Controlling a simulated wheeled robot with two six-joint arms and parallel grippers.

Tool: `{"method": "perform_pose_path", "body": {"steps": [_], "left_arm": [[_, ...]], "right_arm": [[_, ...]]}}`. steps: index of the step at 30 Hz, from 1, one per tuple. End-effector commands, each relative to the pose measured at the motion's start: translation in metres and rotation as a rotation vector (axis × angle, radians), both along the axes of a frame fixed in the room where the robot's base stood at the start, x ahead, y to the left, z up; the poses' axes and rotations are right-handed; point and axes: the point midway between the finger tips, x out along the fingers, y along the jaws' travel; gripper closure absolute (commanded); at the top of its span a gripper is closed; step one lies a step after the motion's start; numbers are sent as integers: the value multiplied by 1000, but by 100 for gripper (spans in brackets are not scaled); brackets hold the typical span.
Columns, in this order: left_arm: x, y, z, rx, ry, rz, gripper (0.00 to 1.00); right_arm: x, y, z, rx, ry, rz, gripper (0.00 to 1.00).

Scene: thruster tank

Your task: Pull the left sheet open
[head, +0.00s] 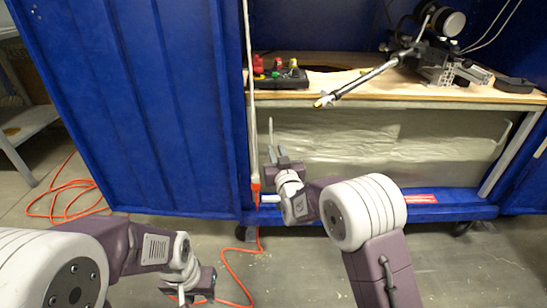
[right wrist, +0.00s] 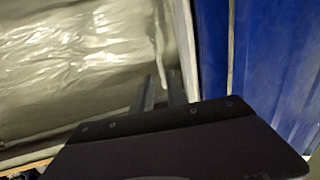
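A shiny silvery sheet (head: 345,140) covers the lower opening of the blue cabinet, below the wooden shelf. A thin upright handle (head: 271,128) is at its left end and another handle (head: 504,132) at its right end. I cannot make out a seam between two sheets. My right gripper (head: 277,151) is just below and in front of the left handle. In the right wrist view its two fingers (right wrist: 160,88) are apart, with the pale handle (right wrist: 158,48) just beyond the gap; contact cannot be told. My left gripper (head: 186,296) is low over the floor, its fingers unclear.
A blue door (head: 140,100) stands open at left. A white cable with an orange plug (head: 254,185) hangs beside my right gripper. The wooden shelf (head: 340,88) holds a control box (head: 278,77) and a thruster assembly (head: 445,50). An orange cord (head: 232,280) lies on the floor.

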Motion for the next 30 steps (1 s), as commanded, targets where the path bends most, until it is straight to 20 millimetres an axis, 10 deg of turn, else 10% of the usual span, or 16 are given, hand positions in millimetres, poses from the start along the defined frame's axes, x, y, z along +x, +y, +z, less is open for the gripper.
{"method": "perform_pose_path", "body": {"steps": [11, 21, 30], "left_arm": [[1, 0, 36, 0, -1, 0, 64], [0, 0, 4, 0, 0, 0, 64], [0, 0, 3, 0, -1, 0, 64]], "right_arm": [[24, 5, 8, -1, 3, 0, 82], [80, 17, -4, 0, -2, 1, 82], [89, 18, -1, 1, 0, 1, 82]]}}
